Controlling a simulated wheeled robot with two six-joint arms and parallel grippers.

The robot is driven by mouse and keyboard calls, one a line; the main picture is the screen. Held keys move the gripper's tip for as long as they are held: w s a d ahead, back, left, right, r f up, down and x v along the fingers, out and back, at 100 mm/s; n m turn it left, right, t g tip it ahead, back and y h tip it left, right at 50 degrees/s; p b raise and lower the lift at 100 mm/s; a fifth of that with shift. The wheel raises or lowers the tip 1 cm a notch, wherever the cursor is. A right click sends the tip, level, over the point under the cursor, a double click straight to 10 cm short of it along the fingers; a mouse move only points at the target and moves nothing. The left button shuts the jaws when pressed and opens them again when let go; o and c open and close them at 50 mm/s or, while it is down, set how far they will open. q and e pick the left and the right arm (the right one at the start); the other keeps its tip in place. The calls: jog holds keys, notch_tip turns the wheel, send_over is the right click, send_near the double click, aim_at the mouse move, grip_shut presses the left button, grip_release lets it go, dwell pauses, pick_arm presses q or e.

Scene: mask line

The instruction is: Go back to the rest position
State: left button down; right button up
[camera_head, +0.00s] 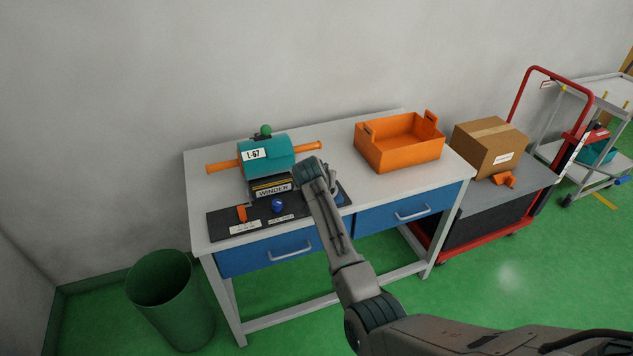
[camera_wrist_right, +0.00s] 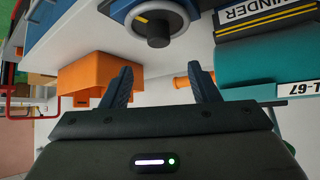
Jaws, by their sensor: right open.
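My right arm comes in from the lower right in the head view and reaches up over the front of the table (camera_head: 376,196). My right gripper is at its far end, above the black panel (camera_head: 262,228) and just right of the winder (camera_head: 268,160). In the right wrist view my right gripper (camera_wrist_right: 162,85) is open, with nothing between its fingers. The teal winder drum (camera_wrist_right: 260,68) is on the right there. My left gripper is not in view.
An orange bin (camera_head: 400,148) stands at the table's right. An orange lever (camera_head: 242,213) and a blue knob (camera_head: 278,206) rise from the panel. A cardboard box (camera_head: 488,146) sits on a red-handled cart (camera_head: 520,180). A green waste bin (camera_head: 172,300) stands left, on the floor.

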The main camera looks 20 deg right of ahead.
jog(key=s+d+f+n+g+y+b, duration=0.1)
jog(key=s+f, duration=0.4)
jog(key=f, duration=0.7)
jog(key=s+f+n+g+b, duration=0.1)
jog(key=s+f, duration=0.4)
jog(key=f, duration=0.7)
jog(key=s+d+f+n+g+y, duration=0.1)
jog(key=s+f+n+g, duration=0.1)
jog(key=s+f, duration=1.55)
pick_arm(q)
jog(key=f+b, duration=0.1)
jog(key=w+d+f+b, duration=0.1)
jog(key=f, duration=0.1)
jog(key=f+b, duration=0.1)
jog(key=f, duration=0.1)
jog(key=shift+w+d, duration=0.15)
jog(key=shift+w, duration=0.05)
pick_arm(e)
jog(key=s+d+f+g, duration=0.1)
jog(key=s+f, duration=0.5)
jog(key=s, duration=0.8)
jog(key=s+d+f+n+g, duration=0.1)
jog(key=s+f, duration=0.5)
jog(key=s, duration=0.8)
jog(key=s+d+f+y, duration=0.1)
jog(key=s+d+f, duration=0.2)
jog(key=s, duration=1.2)
notch_tip(320, 180, down, 3)
jog(key=shift+d+f+n+g, duration=0.15)
jog(key=shift+n+g, duration=0.25)
